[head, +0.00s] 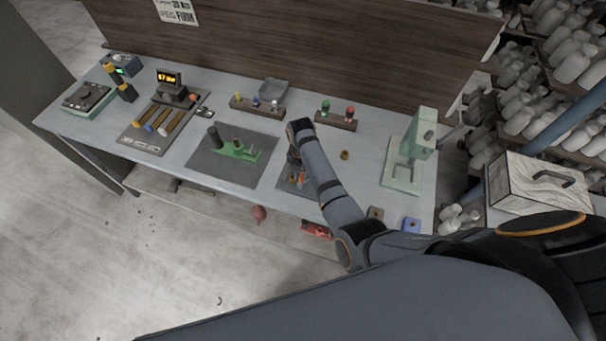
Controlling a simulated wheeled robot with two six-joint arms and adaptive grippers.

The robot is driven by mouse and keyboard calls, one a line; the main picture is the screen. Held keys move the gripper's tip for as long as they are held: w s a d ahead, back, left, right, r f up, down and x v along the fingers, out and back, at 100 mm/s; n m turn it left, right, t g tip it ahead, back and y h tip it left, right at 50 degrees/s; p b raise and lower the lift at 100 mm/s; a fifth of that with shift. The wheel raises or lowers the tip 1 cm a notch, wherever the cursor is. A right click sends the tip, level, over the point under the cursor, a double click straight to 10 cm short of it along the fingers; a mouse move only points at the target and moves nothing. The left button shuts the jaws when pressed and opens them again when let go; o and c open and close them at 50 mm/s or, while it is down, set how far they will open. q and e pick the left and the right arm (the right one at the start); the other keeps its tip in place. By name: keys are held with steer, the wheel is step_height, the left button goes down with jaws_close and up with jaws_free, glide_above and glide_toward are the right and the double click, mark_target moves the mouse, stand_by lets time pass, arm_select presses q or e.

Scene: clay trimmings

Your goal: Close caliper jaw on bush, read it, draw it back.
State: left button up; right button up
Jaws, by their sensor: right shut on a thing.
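My right gripper (294,162) is low over a small dark mat (284,186) at the middle front of the bench. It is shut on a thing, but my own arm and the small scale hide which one. Small orange and grey parts (299,179) show right beside it. I cannot make out a caliper jaw or its reading there. A small brass-coloured ring or bush (345,155) stands apart on the bench, to the right of the gripper. My left gripper is not in view.
A green fixture (235,150) on a grey mat stands left of my arm. A lit orange display (168,78) stands further left behind coloured-handled tools. A pale green press (408,155) stands right. Racks with knobs and a grey tray (273,90) line the back.

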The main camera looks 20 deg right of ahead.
steer(key=shift+w+a, duration=0.35)
steer(key=shift+a, duration=0.25)
stand_by(0.8)
steer(key=o, duration=1.5)
steer(key=shift+c, duration=0.2)
